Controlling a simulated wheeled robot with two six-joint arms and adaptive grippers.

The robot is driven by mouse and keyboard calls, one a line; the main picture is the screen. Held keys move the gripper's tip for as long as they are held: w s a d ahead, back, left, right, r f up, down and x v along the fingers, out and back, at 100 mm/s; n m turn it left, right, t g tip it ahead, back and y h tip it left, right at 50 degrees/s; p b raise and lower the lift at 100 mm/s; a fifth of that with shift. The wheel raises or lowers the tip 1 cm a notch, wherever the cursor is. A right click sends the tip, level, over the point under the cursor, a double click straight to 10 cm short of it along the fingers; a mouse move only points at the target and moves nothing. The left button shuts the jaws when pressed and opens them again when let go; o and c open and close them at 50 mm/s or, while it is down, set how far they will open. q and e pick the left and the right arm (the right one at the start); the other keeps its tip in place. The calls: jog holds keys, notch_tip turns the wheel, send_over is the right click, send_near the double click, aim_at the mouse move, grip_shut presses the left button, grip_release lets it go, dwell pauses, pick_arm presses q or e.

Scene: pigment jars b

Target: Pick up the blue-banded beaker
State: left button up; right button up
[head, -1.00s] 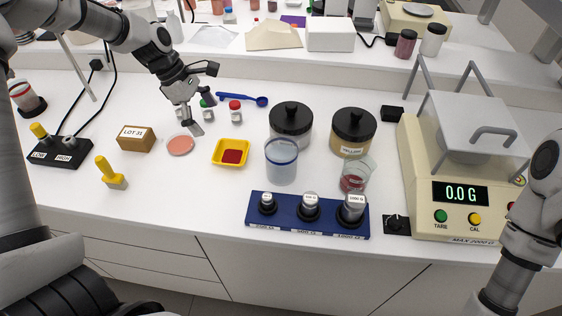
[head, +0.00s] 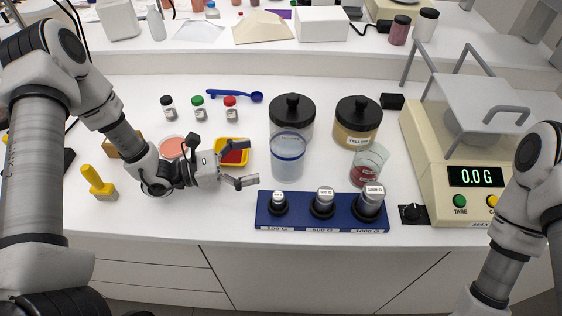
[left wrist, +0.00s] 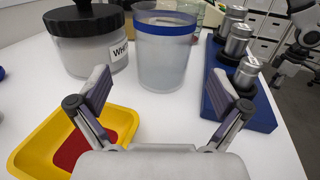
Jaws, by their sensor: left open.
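The blue-banded beaker (head: 288,160) is a clear, upright cylinder with a blue ring near its rim. It stands on the white bench in front of a black-lidded jar. My left gripper (head: 245,164) is open and empty, just left of the beaker, with its fingers pointing right toward it. In the left wrist view the beaker (left wrist: 165,55) stands beyond and between the two open fingers (left wrist: 160,105), apart from them. My right gripper is not in view; only part of my right arm shows at the right edge.
A white-labelled jar (left wrist: 88,45) stands close behind the beaker. A blue weight rack (head: 322,222) lies in front, and a beaker with red contents (head: 367,168) stands to the right. A yellow tray (head: 244,146) sits beside my left gripper. The scale (head: 430,150) is far right.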

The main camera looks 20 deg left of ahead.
aim_at(285, 157)
pick_arm(q)
jog(key=p+x, duration=0.1)
jog(key=x, duration=0.4)
jog(key=p+x, duration=0.1)
jog(key=x, duration=0.1)
jog(key=shift+d+f+p, duration=0.3)
jog(key=shift+d+f, duration=0.1)
jog(key=shift+d, duration=0.3)
jog(key=shift+a, duration=0.1)
jog(key=c, duration=1.3)
